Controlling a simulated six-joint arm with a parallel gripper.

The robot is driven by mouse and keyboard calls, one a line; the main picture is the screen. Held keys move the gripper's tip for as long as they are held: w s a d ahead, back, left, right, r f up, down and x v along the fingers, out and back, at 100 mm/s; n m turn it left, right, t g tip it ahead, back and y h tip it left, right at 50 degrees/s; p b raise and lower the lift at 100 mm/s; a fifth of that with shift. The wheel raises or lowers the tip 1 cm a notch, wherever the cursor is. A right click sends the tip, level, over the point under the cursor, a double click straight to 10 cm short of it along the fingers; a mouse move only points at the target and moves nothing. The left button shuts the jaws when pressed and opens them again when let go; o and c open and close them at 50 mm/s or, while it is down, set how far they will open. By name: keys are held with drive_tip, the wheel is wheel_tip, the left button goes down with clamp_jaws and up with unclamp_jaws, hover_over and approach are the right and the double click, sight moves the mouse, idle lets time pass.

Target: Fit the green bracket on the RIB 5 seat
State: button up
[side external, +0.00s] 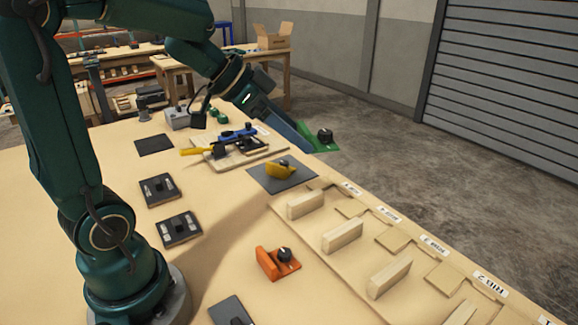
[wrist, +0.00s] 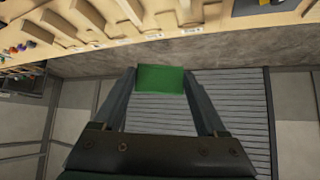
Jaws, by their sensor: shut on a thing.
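My gripper (side external: 308,135) is shut on the green bracket (side external: 321,139), with the arm reaching across the table. The bracket has a dark round knob and is held in the air near the far end of the rib row. In the wrist view the bracket (wrist: 161,79) shows as a green block between the two fingertips, its other side hidden.
Upright wooden blocks (side external: 342,235) stand along the seat row. A yellow bracket (side external: 280,170) sits on a grey mat, and an orange bracket (side external: 277,264) on the bare table. A board with blue and yellow parts (side external: 240,150) lies behind. Open floor is beyond the edge.

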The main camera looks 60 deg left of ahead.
sight(316, 192)
drive_tip(key=w+a+f+n+y, duration=0.25)
drive_tip(key=a+f+n, duration=0.35)
drive_tip(key=a, duration=0.5)
drive_tip(key=shift+m+t+y, duration=0.3)
drive_tip(key=shift+m+y, duration=0.15)
drive_tip(key=shift+m, duration=0.25)
drive_tip(key=w+d+f, duration=0.2)
drive_tip(key=d, duration=0.1)
drive_tip(key=w+d+f, duration=0.2)
drive_tip(key=d+f, duration=0.1)
drive_tip(key=w+d+f, duration=0.1)
drive_tip(key=d+f, duration=0.2)
drive_tip(key=shift+w+d, duration=0.1)
drive_tip(key=shift+w, duration=0.3)
drive_tip(key=shift+f, duration=0.2)
drive_tip(key=shift+f, duration=0.1)
drive_tip(key=shift+d+f, duration=0.1)
drive_tip(key=shift+f, duration=1.55)
